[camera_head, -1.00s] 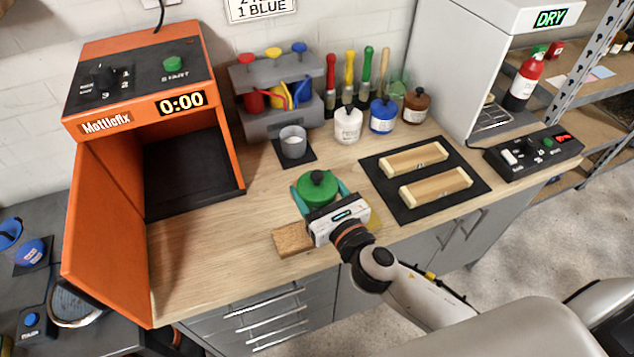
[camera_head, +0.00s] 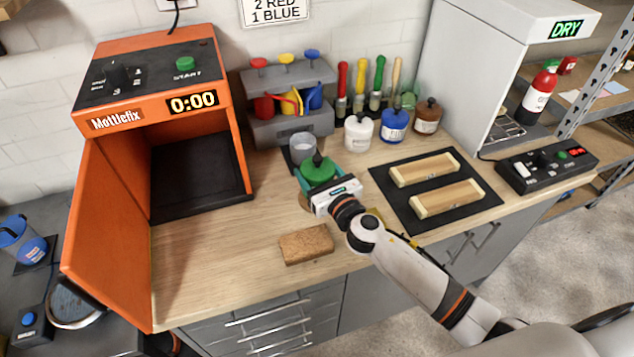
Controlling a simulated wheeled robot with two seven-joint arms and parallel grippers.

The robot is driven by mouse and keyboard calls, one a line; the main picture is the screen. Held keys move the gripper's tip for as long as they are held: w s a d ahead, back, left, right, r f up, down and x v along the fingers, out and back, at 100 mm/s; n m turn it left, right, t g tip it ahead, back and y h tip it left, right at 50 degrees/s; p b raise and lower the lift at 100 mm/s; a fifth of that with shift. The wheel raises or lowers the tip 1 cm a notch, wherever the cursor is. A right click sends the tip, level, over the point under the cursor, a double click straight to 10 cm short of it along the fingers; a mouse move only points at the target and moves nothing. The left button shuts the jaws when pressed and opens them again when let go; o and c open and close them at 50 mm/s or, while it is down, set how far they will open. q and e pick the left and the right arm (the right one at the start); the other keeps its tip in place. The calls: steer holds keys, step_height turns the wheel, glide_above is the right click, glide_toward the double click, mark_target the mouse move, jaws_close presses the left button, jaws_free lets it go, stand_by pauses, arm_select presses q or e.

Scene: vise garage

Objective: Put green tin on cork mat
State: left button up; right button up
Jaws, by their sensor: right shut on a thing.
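The green tin (camera_head: 318,170), with a dark knob on its lid, is between the fingers of my right gripper (camera_head: 319,176), which is shut on it. I cannot tell whether the tin touches the worktop or hangs just above it. A tan edge (camera_head: 304,201) shows just below and left of the gripper; it may be the cork mat, mostly hidden by the tin and gripper. A brown cork-textured block (camera_head: 306,244) lies apart, nearer the front edge. My left gripper is not in view.
White (camera_head: 358,133), blue (camera_head: 394,126) and brown (camera_head: 428,117) jars stand behind right. A black mat (camera_head: 405,205) with two wooden pieces lies right. The open orange box (camera_head: 165,140) stands left. Worktop left of the cork block is clear.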

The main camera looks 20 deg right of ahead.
step_height(320, 180, down, 2)
steer(key=shift+f+b, duration=0.15)
steer(key=shift+b, duration=0.2)
steer(key=o, duration=1.3)
steer(key=shift+f, duration=0.1)
